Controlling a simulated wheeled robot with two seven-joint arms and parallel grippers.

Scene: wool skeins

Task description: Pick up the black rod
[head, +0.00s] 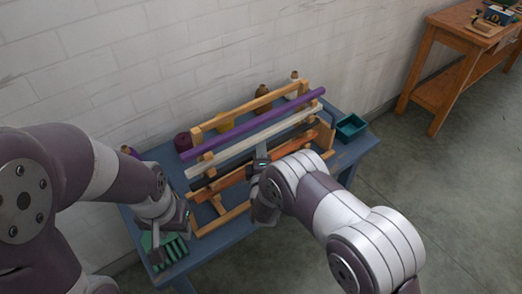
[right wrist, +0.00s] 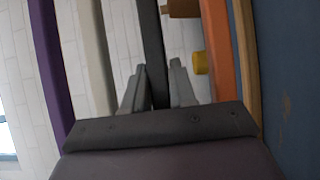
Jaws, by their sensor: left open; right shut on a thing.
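The black rod (right wrist: 151,45) runs between the two fingers of my right gripper (right wrist: 158,72) in the right wrist view. That gripper is shut on it. In the head view the right gripper (head: 261,163) is at the middle of the wooden rack (head: 238,212), and my arm hides part of the rod. The black rod lies between the cream rod (head: 235,150) and the orange rod (head: 231,181); the orange rod also shows in the wrist view (right wrist: 215,50). My left gripper (head: 172,236) is open and empty, over the table's left front part.
A purple rod (head: 255,124) lies behind the cream one. Yarn cones, including a purple one (head: 183,142), stand at the back by the wall. A teal box (head: 351,127) is at the right of the blue table (head: 350,152). A teal slotted thing (head: 175,251) is by my left gripper.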

